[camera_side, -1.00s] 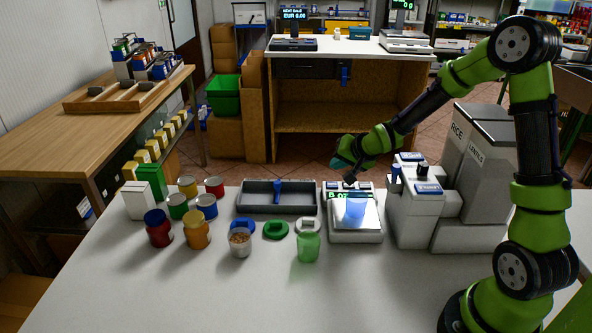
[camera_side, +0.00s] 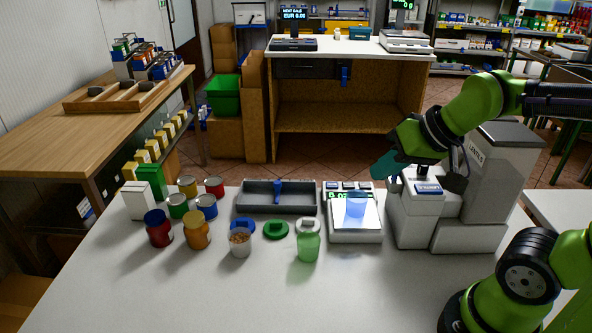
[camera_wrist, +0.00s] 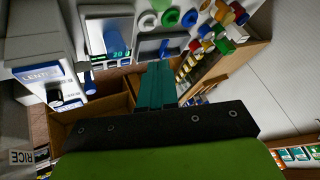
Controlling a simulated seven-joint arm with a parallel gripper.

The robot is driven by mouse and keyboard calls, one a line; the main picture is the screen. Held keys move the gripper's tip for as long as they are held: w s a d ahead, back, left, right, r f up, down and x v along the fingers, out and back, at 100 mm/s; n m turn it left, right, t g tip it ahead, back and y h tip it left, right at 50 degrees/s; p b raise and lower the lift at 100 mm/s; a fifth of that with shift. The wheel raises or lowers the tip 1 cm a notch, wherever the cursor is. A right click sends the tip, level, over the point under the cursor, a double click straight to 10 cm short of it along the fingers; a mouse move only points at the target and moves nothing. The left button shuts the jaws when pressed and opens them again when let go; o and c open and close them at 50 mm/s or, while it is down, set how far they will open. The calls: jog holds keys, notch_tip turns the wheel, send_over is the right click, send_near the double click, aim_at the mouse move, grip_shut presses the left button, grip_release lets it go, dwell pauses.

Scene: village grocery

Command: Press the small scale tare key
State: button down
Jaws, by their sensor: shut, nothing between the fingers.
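The small scale (camera_side: 355,236) stands on the white counter, left of the grey dispensers. A translucent blue cup (camera_side: 356,206) rests on its pan. Its display and a row of dark keys (camera_side: 348,185) lie along the back edge; I cannot tell which key is tare. My gripper (camera_side: 381,171) is shut and empty, right of the keys and above counter level, close to the dispenser. In the wrist view its teal fingers (camera_wrist: 157,85) are together, and the scale (camera_wrist: 108,22) shows at upper left with the cup (camera_wrist: 114,40).
The dispensers (camera_side: 425,217) stand right beside the scale, close to my gripper. A grey divided tray (camera_side: 248,209) lies left of the scale. A green cup (camera_side: 308,247), lids, jars and tins stand farther left. The front of the counter is clear.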

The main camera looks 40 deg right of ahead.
jog(key=shift+s+a+r+n+y, duration=0.1)
jog(key=shift+s+a+n+y, duration=0.15)
jog(key=shift+s, duration=0.4)
jog(key=shift+s+a+n+y, duration=0.15)
jog(key=shift+s+a, duration=0.2)
jog(key=shift+s, duration=0.25)
jog(key=w+d+f+m+g, duration=0.1)
jog(key=w+d+f+g, duration=0.1)
jog(key=w+d, duration=0.3)
jog(key=w+d+f+m+g+h, duration=0.1)
jog(key=w+d, duration=0.4)
jog(key=w, duration=0.7)
jog(key=w+d+f+m+g+h, duration=0.1)
jog(key=w+d+f+m+g, duration=0.2)
jog(key=w+d, duration=0.3)
jog(key=w+g, duration=0.1)
jog(key=w, duration=0.1)
jog(key=shift+w+f, duration=0.35)
jog(key=shift+f, duration=0.1)
